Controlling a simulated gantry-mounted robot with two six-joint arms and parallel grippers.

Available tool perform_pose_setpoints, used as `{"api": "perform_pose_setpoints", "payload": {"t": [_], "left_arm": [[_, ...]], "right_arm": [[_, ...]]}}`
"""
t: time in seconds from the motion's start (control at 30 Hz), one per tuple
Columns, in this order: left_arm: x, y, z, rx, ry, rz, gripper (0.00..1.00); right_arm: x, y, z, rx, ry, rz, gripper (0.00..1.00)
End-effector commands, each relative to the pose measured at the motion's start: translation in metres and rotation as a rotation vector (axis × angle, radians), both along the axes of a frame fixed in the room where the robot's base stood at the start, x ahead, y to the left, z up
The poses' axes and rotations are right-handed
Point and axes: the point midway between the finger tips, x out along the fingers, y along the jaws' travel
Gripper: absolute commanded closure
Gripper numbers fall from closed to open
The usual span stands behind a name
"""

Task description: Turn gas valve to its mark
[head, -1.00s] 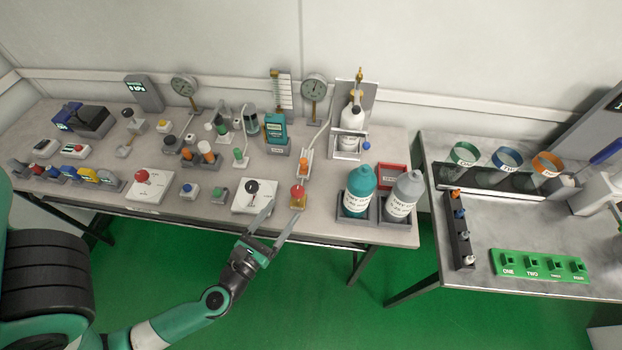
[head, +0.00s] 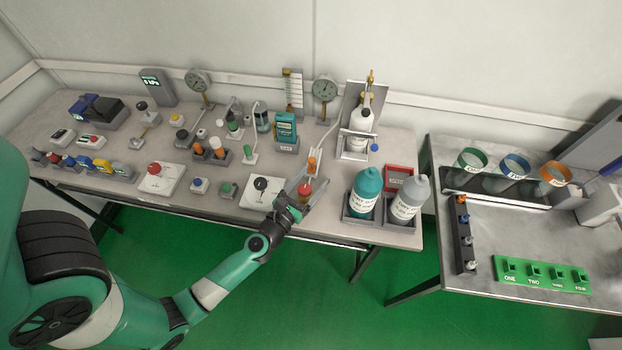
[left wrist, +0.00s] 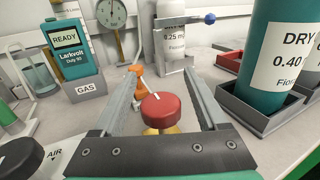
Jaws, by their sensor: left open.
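A red round knob with a white pointer line, on a brass-coloured base, stands near the bench's front edge; I take it for the gas valve (head: 305,188). In the left wrist view the red knob (left wrist: 161,110) sits between the two fingers, and its white line points to the far left. My left gripper (head: 311,181) is open, its fingers on either side of the knob with gaps visible. The gripper's fingers (left wrist: 160,78) reach past the knob. A mark for the valve cannot be made out. My right gripper is not in view.
Left of the valve is a white plate with a black knob (head: 262,184), labelled AIR in the wrist view. Right stand a teal bottle (head: 366,190) and a grey bottle (head: 408,200) in trays. Behind the valve is an orange-topped part (head: 311,163). A teal handheld tester (head: 286,128) stands behind.

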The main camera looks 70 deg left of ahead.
Motion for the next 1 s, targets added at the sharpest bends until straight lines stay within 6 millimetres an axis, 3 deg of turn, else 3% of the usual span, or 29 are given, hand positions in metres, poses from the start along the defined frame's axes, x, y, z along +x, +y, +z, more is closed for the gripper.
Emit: {"api": "perform_pose_setpoints", "payload": {"t": [0.13, 0.57, 1.0], "left_arm": [[-0.0002, -0.0002, -0.0001, 0.0, 0.0, 0.0, 0.25], [-0.0004, -0.0003, 0.0001, 0.0, 0.0, 0.0, 1.0], [-0.0001, -0.0008, 0.0001, 0.003, -0.001, -0.075, 1.0]], "right_arm": [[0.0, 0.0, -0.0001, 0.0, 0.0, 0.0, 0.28], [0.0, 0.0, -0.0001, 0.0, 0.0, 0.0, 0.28], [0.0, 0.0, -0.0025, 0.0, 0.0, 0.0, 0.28]]}}
